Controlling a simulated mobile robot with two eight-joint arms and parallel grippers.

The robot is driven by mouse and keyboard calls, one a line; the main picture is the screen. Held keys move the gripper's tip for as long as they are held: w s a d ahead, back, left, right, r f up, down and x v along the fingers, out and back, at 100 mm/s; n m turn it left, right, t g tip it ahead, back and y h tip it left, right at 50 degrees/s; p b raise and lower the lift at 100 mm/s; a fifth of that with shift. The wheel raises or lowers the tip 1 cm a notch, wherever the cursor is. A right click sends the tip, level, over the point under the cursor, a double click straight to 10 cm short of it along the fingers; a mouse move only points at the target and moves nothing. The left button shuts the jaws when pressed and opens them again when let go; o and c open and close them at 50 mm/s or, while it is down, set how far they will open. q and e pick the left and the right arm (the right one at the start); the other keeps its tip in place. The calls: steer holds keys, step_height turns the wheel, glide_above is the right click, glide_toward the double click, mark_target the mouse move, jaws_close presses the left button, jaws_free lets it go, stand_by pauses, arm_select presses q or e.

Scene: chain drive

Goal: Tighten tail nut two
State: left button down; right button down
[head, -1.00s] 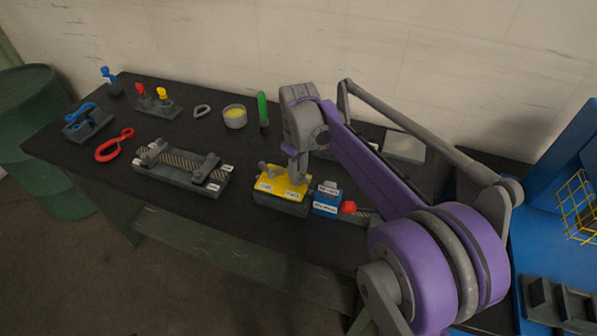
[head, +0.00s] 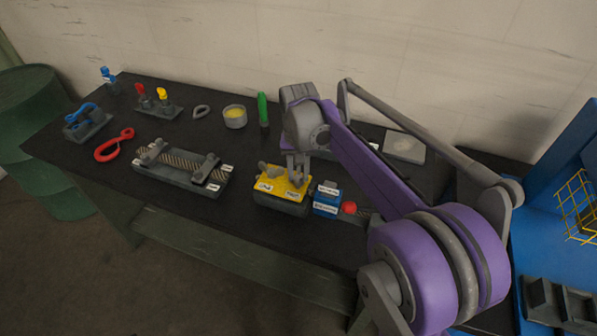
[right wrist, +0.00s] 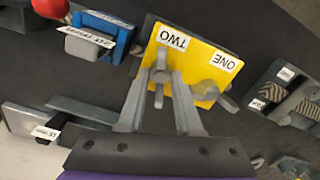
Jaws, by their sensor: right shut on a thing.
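The yellow-topped block (head: 268,188) sits near the front edge of the dark bench. In the right wrist view its yellow face (right wrist: 200,50) carries labels reading TWO and ONE. Tail nut two (right wrist: 160,66), a grey winged nut, stands beside the TWO label. My right gripper (right wrist: 160,84) points down at the block and is shut on this nut, with a finger on each side. It also shows in the head view (head: 298,172), where it partly hides the nut. Nut one (right wrist: 216,90) stands free beside the ONE label. My left gripper is not in view.
A blue labelled block (head: 327,203) and a red ball-like knob (head: 349,207) stand right of the yellow block. Bare bench separates the chain fixture and yellow block.

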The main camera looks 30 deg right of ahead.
mark_target(299, 172)
steer(key=m, duration=0.5)
steer(key=shift+m, duration=0.3)
steer(key=m, duration=1)
steer(key=shift+r+m, duration=0.1)
steer(key=shift+m, duration=2.6)
steer(key=c, duration=0.9)
jaws_free()
step_height(299, 172, up, 11)
steer(key=shift+f, duration=0.15)
